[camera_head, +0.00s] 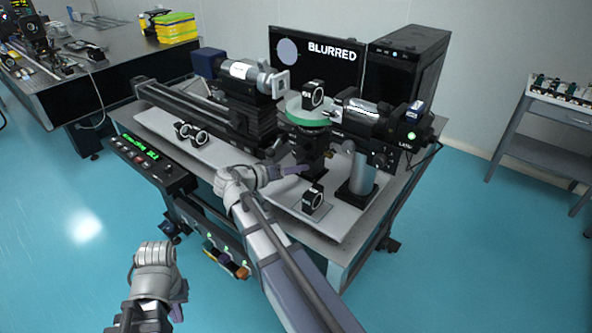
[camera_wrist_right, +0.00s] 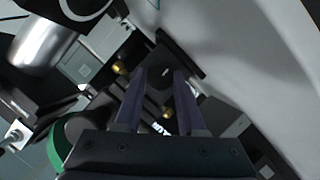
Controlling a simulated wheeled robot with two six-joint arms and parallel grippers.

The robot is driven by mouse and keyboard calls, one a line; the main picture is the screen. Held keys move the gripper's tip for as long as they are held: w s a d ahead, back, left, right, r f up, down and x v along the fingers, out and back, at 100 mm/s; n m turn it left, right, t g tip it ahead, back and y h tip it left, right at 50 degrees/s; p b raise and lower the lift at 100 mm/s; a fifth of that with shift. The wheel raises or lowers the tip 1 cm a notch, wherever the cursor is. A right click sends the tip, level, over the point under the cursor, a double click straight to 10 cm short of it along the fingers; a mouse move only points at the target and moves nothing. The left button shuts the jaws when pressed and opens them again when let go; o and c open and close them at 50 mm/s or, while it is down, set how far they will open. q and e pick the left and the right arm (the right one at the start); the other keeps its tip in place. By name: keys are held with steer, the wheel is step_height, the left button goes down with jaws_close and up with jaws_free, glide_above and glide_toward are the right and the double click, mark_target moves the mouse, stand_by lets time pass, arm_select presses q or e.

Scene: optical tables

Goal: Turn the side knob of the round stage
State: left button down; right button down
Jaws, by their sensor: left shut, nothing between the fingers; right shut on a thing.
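The round stage (camera_head: 306,114) has a green rim and stands on a dark post on the table, with a black square mount on top. Part of its green rim shows in the right wrist view (camera_wrist_right: 55,150). My right gripper (camera_head: 305,169) reaches in from the left, at the post below the stage. In the right wrist view its two purple fingers (camera_wrist_right: 170,78) are closed around a dark round knob (camera_wrist_right: 163,71), which looks like the side knob. The head view hides the contact. My left gripper (camera_head: 179,305) is shut and empty, low in front of the table.
A camera-like laser unit (camera_head: 375,120) on a post stands right of the stage. A cylindrical device (camera_head: 245,72) on a rail is to the left. A monitor (camera_head: 315,55) behind reads "BLURRED". A loose black mount (camera_head: 313,198) stands near the front edge.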

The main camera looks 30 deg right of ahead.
steer(key=shift+m+p, duration=0.3)
steer(key=shift+m, duration=0.1)
steer(key=c, duration=0.5)
jaws_free()
steer(key=shift+a, duration=0.1)
steer(key=p+v, duration=0.2)
steer(key=v, duration=0.5)
steer(key=shift+s+r, duration=0.1)
steer(key=shift+r, duration=0.05)
steer(key=shift+a, duration=0.25)
steer(key=shift+s, duration=0.1)
steer(key=shift+t, duration=0.3)
